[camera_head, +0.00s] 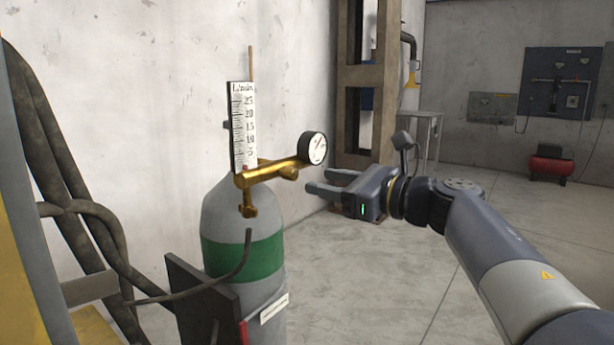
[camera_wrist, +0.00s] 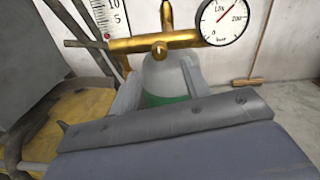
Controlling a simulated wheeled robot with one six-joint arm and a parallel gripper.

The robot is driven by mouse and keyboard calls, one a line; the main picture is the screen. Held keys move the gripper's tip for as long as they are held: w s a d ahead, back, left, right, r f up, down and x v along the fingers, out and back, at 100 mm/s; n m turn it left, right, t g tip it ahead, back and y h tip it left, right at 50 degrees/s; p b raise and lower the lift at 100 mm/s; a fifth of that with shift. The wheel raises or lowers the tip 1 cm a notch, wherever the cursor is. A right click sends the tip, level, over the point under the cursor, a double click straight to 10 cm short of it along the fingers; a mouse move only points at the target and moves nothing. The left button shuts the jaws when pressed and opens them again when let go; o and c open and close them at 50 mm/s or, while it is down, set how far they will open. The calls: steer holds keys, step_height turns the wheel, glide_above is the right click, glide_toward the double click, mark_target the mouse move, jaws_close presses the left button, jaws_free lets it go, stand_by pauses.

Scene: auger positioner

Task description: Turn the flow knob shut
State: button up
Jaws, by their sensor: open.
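A brass regulator (camera_head: 265,172) sits on top of a grey gas cylinder (camera_head: 228,215) with a green band. A small brass knob (camera_head: 289,173) sticks out of the regulator's bar, left of the round gauge. In the wrist view a round brass knob end (camera_wrist: 160,51) faces me below the bar. My gripper (camera_head: 320,182) is open and empty, just right of the knob and apart from it. In the wrist view its two fingers (camera_wrist: 160,90) point toward the regulator, with the knob between and beyond them. A flow scale (camera_head: 242,125) marked L/min stands upright on the regulator.
The pressure gauge (camera_head: 314,148) stands close above my fingertips. Dark hoses (camera_head: 75,190) hang at the left, and a thin hose runs by the cylinder. A dark plate (camera_head: 200,298) stands against the cylinder. The floor beyond my gripper is clear up to a red compressor (camera_head: 551,165).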

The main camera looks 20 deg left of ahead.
mark_target(296, 176)
steer(key=shift+v, duration=1.8)
steer(key=shift+a, duration=0.1)
steer(key=x, duration=1)
steer(key=shift+b, duration=0.35)
steer(key=shift+w+a, duration=0.1)
steer(key=shift+a, duration=0.25)
steer(key=shift+m, duration=0.3)
steer(key=shift+d, duration=0.15)
